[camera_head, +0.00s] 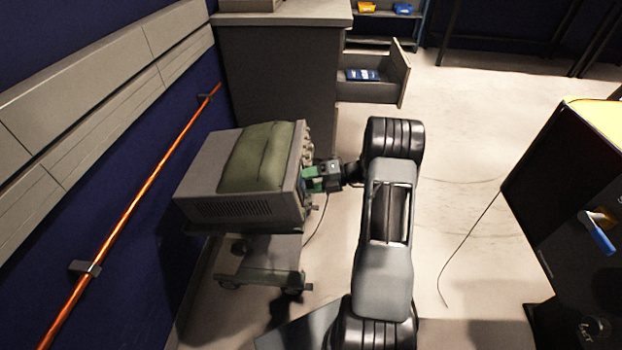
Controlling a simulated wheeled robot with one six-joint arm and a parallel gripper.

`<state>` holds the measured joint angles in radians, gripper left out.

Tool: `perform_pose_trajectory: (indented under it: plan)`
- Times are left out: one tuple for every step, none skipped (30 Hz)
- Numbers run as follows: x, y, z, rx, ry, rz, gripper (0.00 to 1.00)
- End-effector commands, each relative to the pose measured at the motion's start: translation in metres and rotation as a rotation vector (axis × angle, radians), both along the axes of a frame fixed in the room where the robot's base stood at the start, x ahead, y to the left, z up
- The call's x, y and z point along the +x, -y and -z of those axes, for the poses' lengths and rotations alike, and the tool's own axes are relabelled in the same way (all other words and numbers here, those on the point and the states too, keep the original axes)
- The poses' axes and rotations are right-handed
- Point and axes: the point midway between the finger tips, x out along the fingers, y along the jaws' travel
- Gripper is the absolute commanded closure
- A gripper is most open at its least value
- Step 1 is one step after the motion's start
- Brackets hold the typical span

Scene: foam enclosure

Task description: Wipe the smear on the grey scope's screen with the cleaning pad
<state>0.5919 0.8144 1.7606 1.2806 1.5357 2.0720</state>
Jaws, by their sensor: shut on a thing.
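The grey scope (236,211) sits on a small wheeled cart (265,276) left of centre. Its front faces right and is seen almost edge-on, with knobs (308,152) along the far part. The screen and any smear on it cannot be made out from here. My gripper (318,178) is shut on the green cleaning pad (308,181) at the front of the scope. The pad is close against the front face; whether it touches cannot be told.
A folded olive cover (256,158) lies on the scope. A cable hangs beside the cart. Behind stands a grey cabinet (275,75) with an open drawer (384,91). A dark cabinet (560,180) with a blue handle is at right. The floor between is mostly clear.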

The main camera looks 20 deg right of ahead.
Motion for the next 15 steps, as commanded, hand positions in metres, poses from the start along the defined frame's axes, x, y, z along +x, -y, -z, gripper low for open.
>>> perform_pose_trajectory:
  plan:
    - [-0.003,-0.003,-0.003,0.002,-0.002,-0.003,0.56]
    - [-0.005,-0.004,-0.003,0.002,-0.003,-0.003,0.56]
    - [-0.009,-0.006,-0.003,0.002,-0.004,-0.003,0.56]
    - [-0.011,-0.008,-0.004,0.002,-0.003,-0.004,0.56]
    - [-0.014,-0.010,-0.004,0.003,-0.004,-0.004,0.56]
    - [-0.017,-0.012,-0.004,0.003,-0.004,-0.005,0.56]
    - [-0.019,-0.013,-0.003,0.003,-0.003,-0.005,0.56]
    - [-0.021,-0.014,-0.003,0.003,-0.004,-0.005,0.56]
    - [-0.024,-0.016,-0.003,0.002,-0.004,-0.005,0.56]
    - [-0.026,-0.017,-0.002,0.002,-0.004,-0.005,0.56]
    - [-0.027,-0.018,-0.002,0.002,-0.004,-0.005,0.56]
    - [-0.029,-0.019,-0.001,0.002,-0.004,-0.005,0.56]
    - [-0.030,-0.019,-0.001,0.002,-0.004,-0.005,0.56]
    - [-0.031,-0.020,-0.001,0.002,-0.004,-0.005,0.56]
    - [-0.032,-0.020,-0.001,0.002,-0.003,-0.007,0.56]
